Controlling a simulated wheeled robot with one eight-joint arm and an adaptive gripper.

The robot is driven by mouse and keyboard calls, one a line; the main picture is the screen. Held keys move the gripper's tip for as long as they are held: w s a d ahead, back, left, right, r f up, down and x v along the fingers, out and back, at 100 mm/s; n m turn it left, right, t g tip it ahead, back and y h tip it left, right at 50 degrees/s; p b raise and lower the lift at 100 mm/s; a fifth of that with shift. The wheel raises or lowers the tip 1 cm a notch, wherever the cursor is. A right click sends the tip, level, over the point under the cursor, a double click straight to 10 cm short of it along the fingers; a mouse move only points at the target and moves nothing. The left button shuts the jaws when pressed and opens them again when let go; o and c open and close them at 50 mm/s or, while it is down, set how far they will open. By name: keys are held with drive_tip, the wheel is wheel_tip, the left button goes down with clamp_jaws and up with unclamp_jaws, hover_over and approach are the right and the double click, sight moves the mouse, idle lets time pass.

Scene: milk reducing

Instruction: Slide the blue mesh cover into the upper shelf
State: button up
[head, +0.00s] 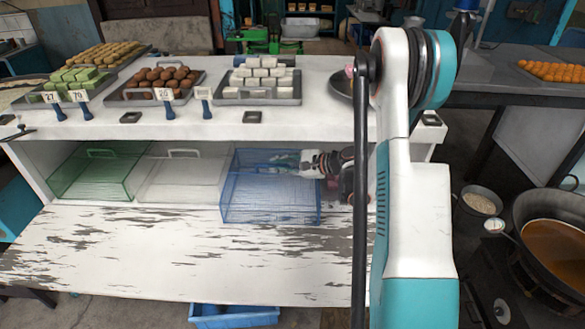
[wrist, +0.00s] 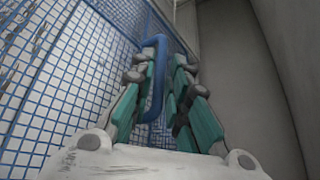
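The blue mesh cover (head: 270,205) is a see-through box under the white counter, right of the other covers. Its front sticks out onto the worn white board farther than theirs. My gripper (head: 285,161) reaches in from the right at its top, below the counter edge. In the wrist view, the blue mesh (wrist: 60,80) fills the left side. Its blue handle (wrist: 155,80) stands between the teal finger pads of my gripper (wrist: 168,95), nearer the left finger. A gap shows between the fingers, so the gripper looks open. The cover's far end is hard to see.
A green mesh cover (head: 85,178) and a white mesh cover (head: 180,180) stand left of the blue one. Trays of sweets, one with white cubes (head: 258,80), sit on the counter above. The front board (head: 160,250) is clear. A grey wall (wrist: 235,70) is close on the right.

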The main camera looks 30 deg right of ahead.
drive_tip(key=shift+x, duration=0.75)
clamp_jaws()
drive_tip(key=shift+w, duration=0.1)
